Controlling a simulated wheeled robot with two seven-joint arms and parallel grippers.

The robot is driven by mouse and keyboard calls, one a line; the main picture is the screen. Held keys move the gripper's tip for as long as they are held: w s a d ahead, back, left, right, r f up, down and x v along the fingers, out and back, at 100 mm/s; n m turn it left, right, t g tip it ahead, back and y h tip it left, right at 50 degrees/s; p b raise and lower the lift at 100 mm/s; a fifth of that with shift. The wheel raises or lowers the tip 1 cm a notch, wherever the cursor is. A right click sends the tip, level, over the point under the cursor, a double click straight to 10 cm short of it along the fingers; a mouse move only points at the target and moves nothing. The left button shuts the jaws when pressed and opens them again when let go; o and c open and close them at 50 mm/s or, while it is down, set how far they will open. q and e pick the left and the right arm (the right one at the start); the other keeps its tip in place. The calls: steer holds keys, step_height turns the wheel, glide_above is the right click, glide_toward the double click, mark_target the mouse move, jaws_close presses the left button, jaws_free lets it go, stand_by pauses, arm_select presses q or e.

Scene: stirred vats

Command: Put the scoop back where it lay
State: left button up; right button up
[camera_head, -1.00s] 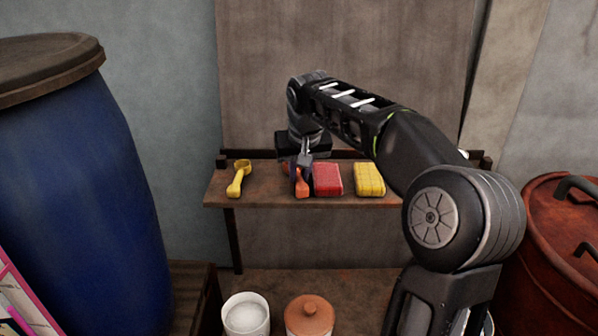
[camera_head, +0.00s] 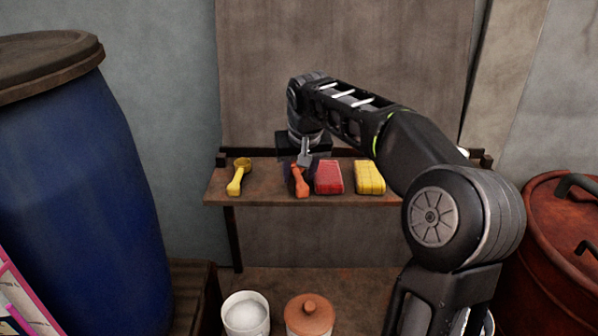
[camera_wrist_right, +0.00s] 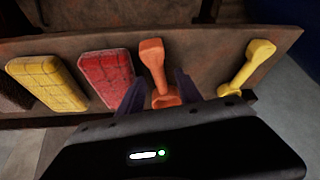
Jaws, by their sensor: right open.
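An orange scoop (camera_head: 301,187) lies on the wooden shelf (camera_head: 265,188), between a yellow scoop (camera_head: 238,178) and a red block (camera_head: 328,177). My right gripper (camera_head: 302,166) is at the orange scoop's far end. In the right wrist view its open fingers (camera_wrist_right: 160,88) stand on either side of the orange scoop's bowl (camera_wrist_right: 166,99), with the handle (camera_wrist_right: 152,55) pointing away from the gripper. The gripper body hides part of the bowl end. I cannot tell whether a finger touches the scoop. My left gripper is not in view.
A yellow block (camera_head: 369,177) lies right of the red block. Below the shelf stand a white tub (camera_head: 245,327) and a lidded terracotta pot (camera_head: 309,318). A blue barrel (camera_head: 75,190) is at left, a red drum (camera_head: 560,240) at right. The shelf is bare between the two scoops.

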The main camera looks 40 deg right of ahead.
steer(key=shift+b+v, duration=0.45)
steer(key=shift+v, duration=3.45)
steer(key=shift+s+f, duration=0.1)
